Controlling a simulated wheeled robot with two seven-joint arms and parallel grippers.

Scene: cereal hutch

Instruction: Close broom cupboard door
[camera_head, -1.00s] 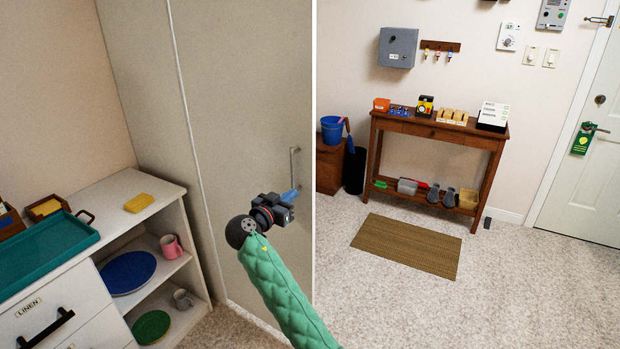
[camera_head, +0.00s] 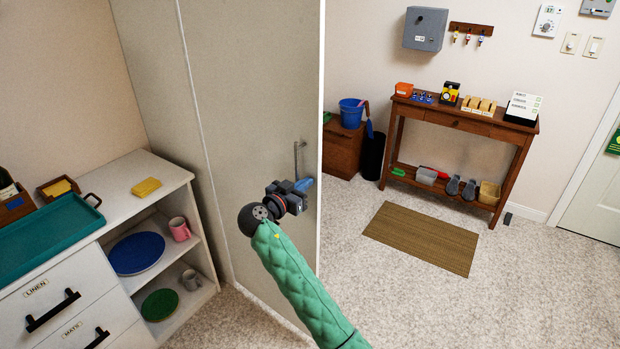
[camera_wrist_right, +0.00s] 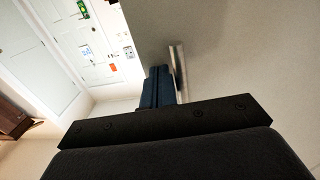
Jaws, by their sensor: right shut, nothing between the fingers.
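The broom cupboard door (camera_head: 252,85) is a tall beige panel with a vertical bar handle (camera_head: 298,160) near its free right edge. My right gripper (camera_head: 304,184) is at the door's face, just below the handle. In the right wrist view its blue fingers (camera_wrist_right: 158,86) are shut with nothing between them, close beside the metal handle (camera_wrist_right: 178,70). I cannot tell whether they touch the door. My left gripper is out of view.
A white cabinet (camera_head: 110,199) with a teal tray (camera_head: 45,238) and open shelves stands left of the door. A wooden console table (camera_head: 470,122) stands against the back wall, with a brown mat (camera_head: 420,238) before it. The carpet between is clear.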

